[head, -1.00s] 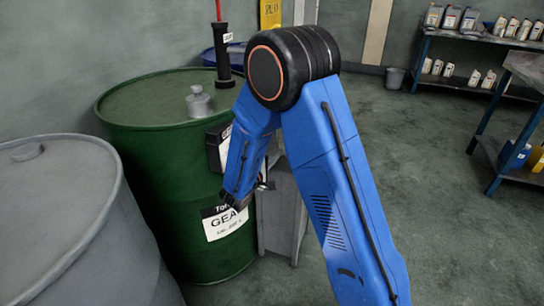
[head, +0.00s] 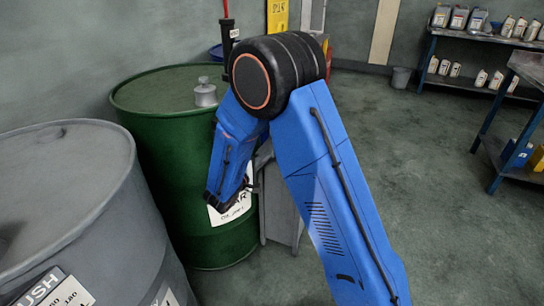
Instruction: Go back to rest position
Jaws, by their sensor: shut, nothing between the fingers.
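My blue arm rises from the bottom right to its black elbow and bends down to the left. Its dark wrist end hangs in front of the green drum (head: 170,150), covering part of the white label (head: 232,212). My gripper (head: 249,184) shows only as a small dark piece beside the forearm, mostly hidden behind it. It is shut and holds nothing that I can see.
A grey drum (head: 70,190) stands close at the left. A small metal can (head: 205,93) sits on the green drum. A grey cabinet (head: 278,205) is behind my arm. Shelves (head: 480,40) stand at the back right. The floor (head: 420,200) at right is clear.

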